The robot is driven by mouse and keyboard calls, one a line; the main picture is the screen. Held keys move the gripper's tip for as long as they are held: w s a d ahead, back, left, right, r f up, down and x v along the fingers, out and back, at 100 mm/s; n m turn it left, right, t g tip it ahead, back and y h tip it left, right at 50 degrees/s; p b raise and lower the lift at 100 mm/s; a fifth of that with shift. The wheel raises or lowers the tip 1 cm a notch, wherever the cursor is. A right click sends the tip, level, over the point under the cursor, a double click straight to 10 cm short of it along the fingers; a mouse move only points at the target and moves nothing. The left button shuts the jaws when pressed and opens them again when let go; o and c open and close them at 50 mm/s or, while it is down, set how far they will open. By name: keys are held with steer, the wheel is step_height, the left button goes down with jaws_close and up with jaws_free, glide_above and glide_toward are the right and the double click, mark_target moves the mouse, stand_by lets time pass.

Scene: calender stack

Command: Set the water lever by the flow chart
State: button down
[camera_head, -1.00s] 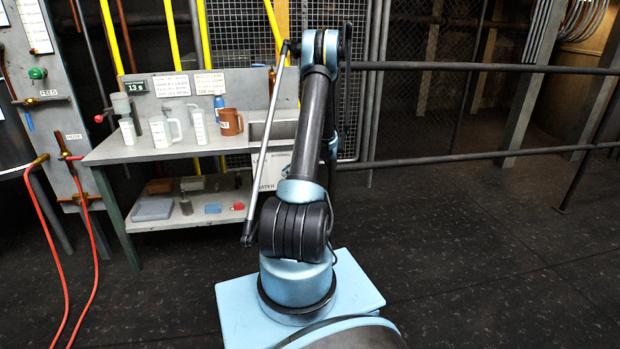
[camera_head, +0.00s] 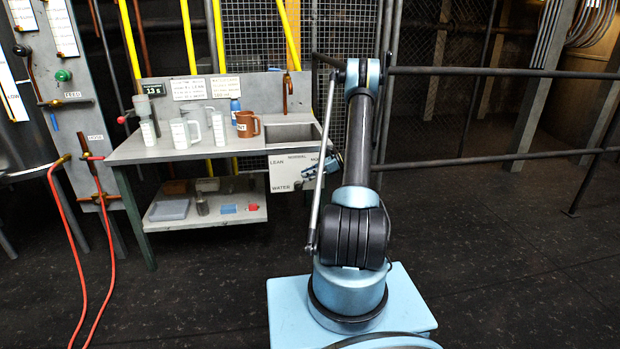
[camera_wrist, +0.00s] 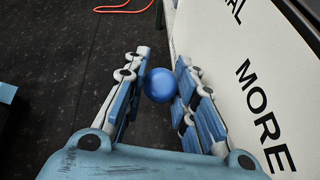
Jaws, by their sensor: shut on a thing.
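The water panel (camera_head: 283,180) is a white plate on the bench front below the sink, lettered LEAN, NORMAL, MORE and WATER. It also shows in the wrist view (camera_wrist: 235,35) with MORE beside my gripper. A round blue knob (camera_wrist: 159,84) sits between the finger pads of my gripper (camera_wrist: 160,90), which is shut on it, out in front of the panel. The lever's shaft is hidden. In the head view my gripper (camera_head: 318,168) is at the panel's right side near MORE, partly behind my arm. Paper cards (camera_head: 188,88) hang above the bench, their small text unreadable; I cannot tell which is the flow chart.
The bench (camera_head: 150,153) holds clear jugs (camera_head: 183,132), a brown mug (camera_head: 247,123) and a blue bottle. A lower shelf holds trays and small items. Red hoses (camera_head: 65,230) hang at the left. A railing (camera_head: 480,72) runs right; the floor in front is clear.

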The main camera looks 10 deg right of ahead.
steer(key=shift+w+d+f, duration=0.1)
steer(key=shift+d+f, duration=0.05)
steer(key=shift+d, duration=0.15)
steer(key=c, duration=1.6)
jaws_free()
steer(key=shift+a, duration=0.1)
steer(key=v, duration=1.2)
steer(key=shift+a, duration=0.1)
